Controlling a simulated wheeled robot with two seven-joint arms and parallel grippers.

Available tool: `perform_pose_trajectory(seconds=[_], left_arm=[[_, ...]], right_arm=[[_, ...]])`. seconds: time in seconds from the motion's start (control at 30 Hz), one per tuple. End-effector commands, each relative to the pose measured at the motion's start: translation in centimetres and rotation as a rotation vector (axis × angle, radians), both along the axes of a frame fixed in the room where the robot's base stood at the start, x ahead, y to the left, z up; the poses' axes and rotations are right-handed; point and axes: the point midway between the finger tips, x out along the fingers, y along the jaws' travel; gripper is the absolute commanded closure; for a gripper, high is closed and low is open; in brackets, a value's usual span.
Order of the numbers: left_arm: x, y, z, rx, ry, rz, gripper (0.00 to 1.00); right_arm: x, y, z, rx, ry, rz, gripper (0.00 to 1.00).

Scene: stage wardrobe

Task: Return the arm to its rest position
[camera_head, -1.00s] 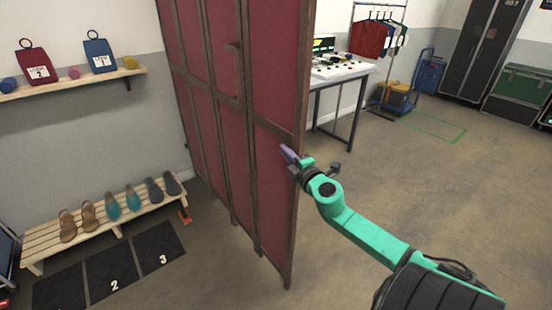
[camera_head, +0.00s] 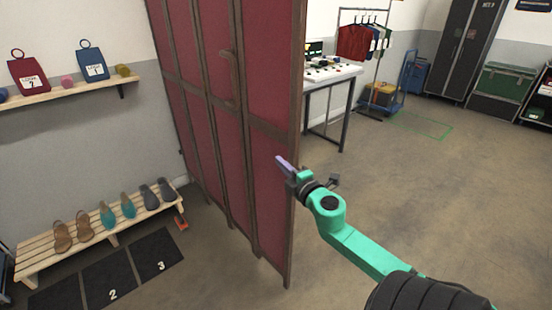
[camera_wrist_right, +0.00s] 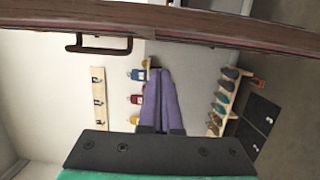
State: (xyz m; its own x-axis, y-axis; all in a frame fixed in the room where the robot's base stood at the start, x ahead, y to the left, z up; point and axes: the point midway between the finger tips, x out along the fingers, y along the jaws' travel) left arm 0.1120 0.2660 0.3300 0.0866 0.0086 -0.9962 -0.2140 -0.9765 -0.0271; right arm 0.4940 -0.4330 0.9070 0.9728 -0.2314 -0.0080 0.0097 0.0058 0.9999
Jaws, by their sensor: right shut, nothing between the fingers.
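My right arm comes in from the lower right in the head view. Its right gripper (camera_head: 284,164) has purple fingers and is shut with nothing between them. The fingertips are in front of the right edge of a red folding screen (camera_head: 212,120); I cannot tell whether they touch it. In the right wrist view, the purple fingers (camera_wrist_right: 160,100) lie together, and the screen's brown frame (camera_wrist_right: 200,28) crosses the top. My left gripper is not in view.
A wooden bench (camera_head: 98,236) with several shoes stands at the left, beside numbered black mats (camera_head: 154,256). A shelf (camera_head: 70,90) with bags is on the wall. A table (camera_head: 334,78) and clothes rack (camera_head: 340,22) stand behind. The floor at right is open.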

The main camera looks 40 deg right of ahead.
Motion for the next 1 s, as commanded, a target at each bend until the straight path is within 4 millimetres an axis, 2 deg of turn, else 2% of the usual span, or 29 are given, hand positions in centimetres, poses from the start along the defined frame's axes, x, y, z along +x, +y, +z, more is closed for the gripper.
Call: perform_pose_trajectory(seconds=[0.1,0.23,0.57,0.67,0.77,0.87,0.9,0.97,1.0], left_arm=[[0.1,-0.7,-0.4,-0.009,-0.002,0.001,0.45],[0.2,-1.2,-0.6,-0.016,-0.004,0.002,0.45],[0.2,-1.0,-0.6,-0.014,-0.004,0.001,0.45],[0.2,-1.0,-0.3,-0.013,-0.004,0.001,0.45],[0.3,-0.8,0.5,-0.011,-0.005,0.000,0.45],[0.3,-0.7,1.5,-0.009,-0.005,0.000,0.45],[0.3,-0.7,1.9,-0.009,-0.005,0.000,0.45],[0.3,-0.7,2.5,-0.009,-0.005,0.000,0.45],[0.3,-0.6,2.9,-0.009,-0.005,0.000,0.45]], right_arm=[[-2.8,0.6,-0.3,0.003,0.003,0.000,1.00],[-4.7,1.1,-0.1,0.001,0.001,0.002,1.00],[-5.2,1.2,0.1,-0.001,-0.001,0.002,1.00],[-5.3,0.4,-1.3,0.035,0.021,-0.016,1.00],[-5.7,-1.7,-6.3,0.161,0.098,-0.080,1.00],[-7.5,-3.5,-14.8,0.362,0.220,-0.181,1.00],[-8.5,-3.6,-18.4,0.444,0.272,-0.222,1.00],[-10.5,-3.2,-23.9,0.563,0.352,-0.286,1.00],[-12.0,-2.5,-27.3,0.640,0.405,-0.326,1.00]])
